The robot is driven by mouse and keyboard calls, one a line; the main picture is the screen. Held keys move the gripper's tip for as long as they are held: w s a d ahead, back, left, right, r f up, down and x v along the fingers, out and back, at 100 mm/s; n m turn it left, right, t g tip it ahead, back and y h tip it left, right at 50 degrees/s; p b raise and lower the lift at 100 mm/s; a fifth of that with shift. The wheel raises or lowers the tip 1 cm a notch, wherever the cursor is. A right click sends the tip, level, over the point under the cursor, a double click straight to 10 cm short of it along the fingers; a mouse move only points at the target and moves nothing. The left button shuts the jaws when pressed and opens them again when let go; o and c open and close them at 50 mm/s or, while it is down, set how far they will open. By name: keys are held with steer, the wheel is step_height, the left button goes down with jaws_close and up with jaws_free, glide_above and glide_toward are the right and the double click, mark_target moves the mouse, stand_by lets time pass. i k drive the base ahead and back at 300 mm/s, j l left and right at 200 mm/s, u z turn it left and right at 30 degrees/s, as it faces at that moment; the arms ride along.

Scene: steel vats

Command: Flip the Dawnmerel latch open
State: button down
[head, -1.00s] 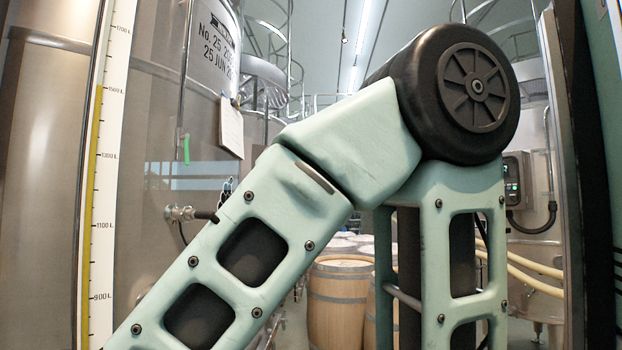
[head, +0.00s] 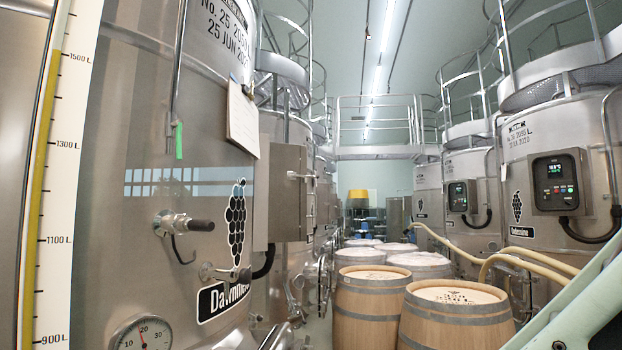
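The Dawnmerel vat (head: 120,190) is the large steel tank at the left. Its black label (head: 222,300), partly covered and reading "Dawnm...", sits low on its right side under a grape emblem (head: 236,222). A metal lever fitting with a dark end (head: 226,272) crosses just above the label. A valve with a black grip (head: 185,224) sticks out further left. I cannot tell for certain which fitting is the latch, or whether it is open. My gripper is out of view; only a pale green part of my arm shows at the lower right.
A gauge strip (head: 45,180) stands at the left edge, and a round dial (head: 142,334) is at the bottom. A steel box (head: 285,192) is beyond the vat. Wooden barrels (head: 372,318) fill the aisle. More vats (head: 545,215) and hoses (head: 530,262) stand right.

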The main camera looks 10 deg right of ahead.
mark_target(294, 175)
steer(key=i+l, duration=0.25)
steer(key=i, duration=0.3)
steer(key=i+l, duration=0.3)
steer(key=i, duration=0.2)
steer(key=i+l, duration=0.25)
steer(key=i, duration=0.3)
steer(key=i+l, duration=0.3)
steer(key=i, duration=0.25)
steer(key=i+l, duration=0.25)
steer(key=i, duration=0.3)
steer(key=j+u, duration=0.05)
